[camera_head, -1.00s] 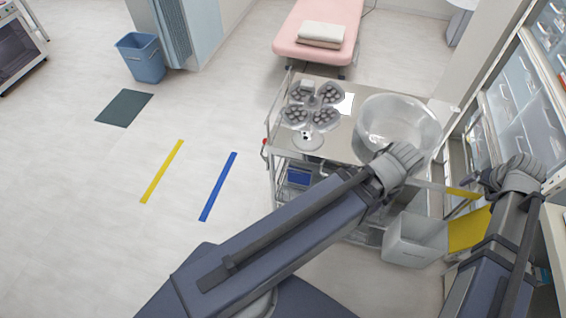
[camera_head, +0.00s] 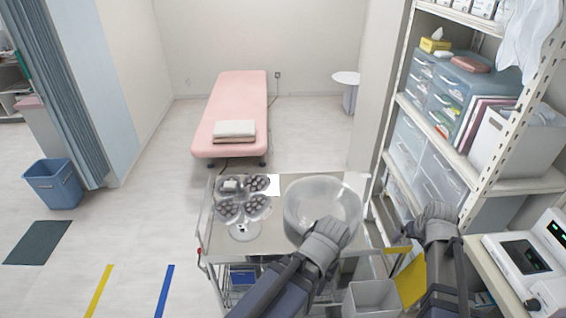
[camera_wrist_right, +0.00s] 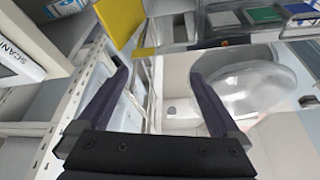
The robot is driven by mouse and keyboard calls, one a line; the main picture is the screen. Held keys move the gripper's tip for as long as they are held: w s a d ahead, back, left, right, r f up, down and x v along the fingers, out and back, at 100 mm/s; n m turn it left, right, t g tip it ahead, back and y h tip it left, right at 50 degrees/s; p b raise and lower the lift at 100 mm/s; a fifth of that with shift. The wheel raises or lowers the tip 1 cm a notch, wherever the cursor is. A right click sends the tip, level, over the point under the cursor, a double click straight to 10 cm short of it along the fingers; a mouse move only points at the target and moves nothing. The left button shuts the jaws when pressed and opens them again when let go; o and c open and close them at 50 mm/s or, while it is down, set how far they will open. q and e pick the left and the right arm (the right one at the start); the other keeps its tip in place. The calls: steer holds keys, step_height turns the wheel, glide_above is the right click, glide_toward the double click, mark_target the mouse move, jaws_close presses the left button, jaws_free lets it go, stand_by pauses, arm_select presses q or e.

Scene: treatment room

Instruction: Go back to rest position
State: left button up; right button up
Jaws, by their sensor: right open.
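My right gripper (camera_head: 437,212) is at the right of the head view, between the cart and the shelf rack. In the right wrist view its two dark fingers (camera_wrist_right: 158,78) stand apart with nothing between them. My left arm's end (camera_head: 325,238) comes in from below and overlaps the front of a clear bowl (camera_head: 312,200) on the cart. The left fingers cannot be made out. The bowl also shows in the right wrist view (camera_wrist_right: 262,88), to the right of the fingers.
A shelf rack (camera_head: 480,180) and a monitor (camera_head: 530,258) crowd the right. A pink bed (camera_head: 237,95) stands behind.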

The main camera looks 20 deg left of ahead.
steer(key=s+a+f+n+g+h+b, duration=0.1)
steer(key=s+a+g, duration=0.1)
steer(key=s+a, duration=0.4)
steer(key=s+a+f+n+g, duration=0.2)
steer(key=s+a, duration=0.5)
steer(key=s, duration=0.7)
steer(key=shift+s+a+g+h+b, duration=0.3)
steer(key=shift+g+h+b, duration=0.1)
steer(key=shift+g, duration=0.1)
steer(key=shift+f, duration=0.1)
